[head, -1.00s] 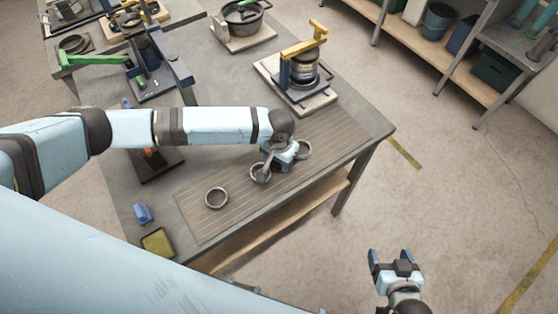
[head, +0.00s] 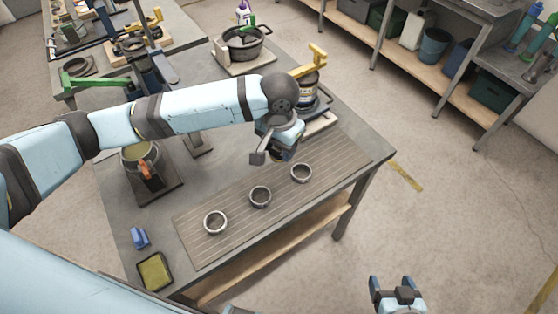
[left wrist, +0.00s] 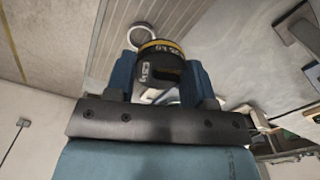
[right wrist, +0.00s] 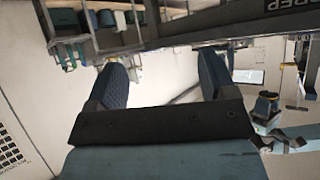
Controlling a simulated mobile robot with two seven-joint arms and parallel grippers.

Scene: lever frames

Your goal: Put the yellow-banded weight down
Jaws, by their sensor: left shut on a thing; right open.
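My left gripper (head: 275,150) is shut on the yellow-banded weight and holds it above the far part of a ribbed mat (head: 335,150). In the left wrist view the black weight (left wrist: 160,68) with its yellow band and pale lettering sits between the fingers (left wrist: 160,80). In the head view the gripper mostly hides the weight. Three grey ring-shaped holders stand in a row on the mat: left (head: 215,233), middle (head: 260,206) and right (head: 301,181). They look empty. My right gripper (head: 392,285) is open and empty, off the table's right front side.
Behind the left gripper stands a device with a yellow lever (head: 310,62). A pot (head: 243,45) is further back. A can on a dark base (head: 155,190), a blue item (head: 140,238) and a yellow-topped tray (head: 154,271) are at left. The mat's right end is clear.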

